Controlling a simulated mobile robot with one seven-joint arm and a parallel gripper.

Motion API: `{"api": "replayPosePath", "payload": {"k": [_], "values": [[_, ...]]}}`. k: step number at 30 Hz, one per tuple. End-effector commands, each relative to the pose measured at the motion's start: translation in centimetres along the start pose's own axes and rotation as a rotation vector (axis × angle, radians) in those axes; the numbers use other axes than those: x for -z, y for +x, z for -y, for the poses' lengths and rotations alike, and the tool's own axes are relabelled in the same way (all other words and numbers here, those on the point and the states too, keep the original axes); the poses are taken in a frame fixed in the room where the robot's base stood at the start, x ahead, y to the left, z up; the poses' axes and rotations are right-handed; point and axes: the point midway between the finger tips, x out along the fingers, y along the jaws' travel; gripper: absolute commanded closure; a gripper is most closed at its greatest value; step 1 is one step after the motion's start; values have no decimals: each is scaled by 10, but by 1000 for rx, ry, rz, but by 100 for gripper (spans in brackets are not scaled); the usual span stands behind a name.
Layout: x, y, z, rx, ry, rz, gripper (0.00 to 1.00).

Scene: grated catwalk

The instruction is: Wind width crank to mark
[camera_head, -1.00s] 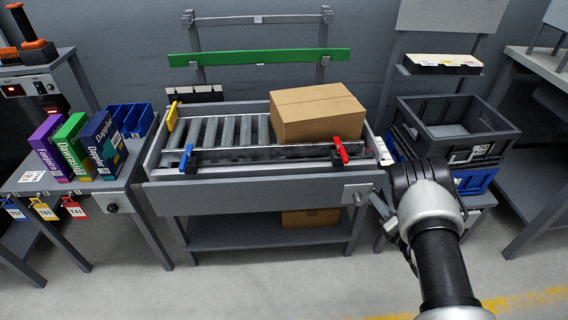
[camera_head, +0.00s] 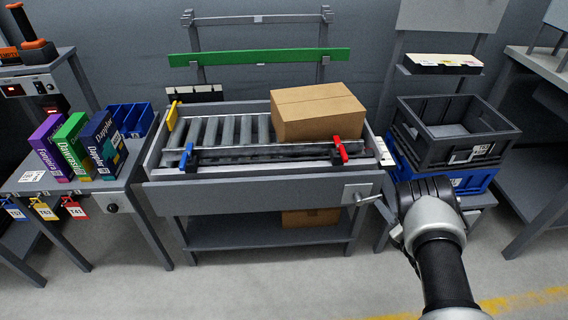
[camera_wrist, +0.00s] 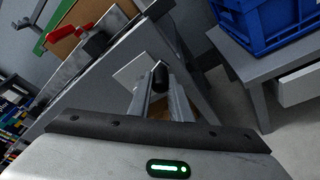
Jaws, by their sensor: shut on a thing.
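The width crank (camera_head: 368,199) sticks out from a light plate at the right end of the roller bench's front panel (camera_head: 260,195). My gripper (camera_head: 381,207) is at the crank's outer end, its fingers partly hidden by my wrist. In the wrist view my gripper (camera_wrist: 163,98) is shut around the crank's dark knob (camera_wrist: 160,76), with the light plate behind it. A guide rail (camera_head: 265,152) runs along the front of the rollers, with a blue lever (camera_head: 186,157) and a red lever (camera_head: 341,150). I cannot read the width mark.
A cardboard box (camera_head: 316,112) sits on the rollers at the right. A grey crate (camera_head: 455,130) on a blue crate (camera_head: 470,182) stands right of the bench. Coloured boxes (camera_head: 75,147) stand on the left table. The floor in front is clear.

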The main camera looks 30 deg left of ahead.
Motion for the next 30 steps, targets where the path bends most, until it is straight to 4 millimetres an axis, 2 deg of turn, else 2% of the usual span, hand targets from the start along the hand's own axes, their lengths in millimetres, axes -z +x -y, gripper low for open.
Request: {"api": "replayPosePath", "payload": {"k": [1, 2, 5, 16, 30], "values": [[2, -1, 2, 4, 1, -3, 95], [1, -1, 2, 4, 1, -3, 80], [1, -1, 1, 3, 1, -2, 63], [-1, -5, 0, 2, 0, 0, 62], [-2, -52, -1, 2, 0, 0, 62]]}}
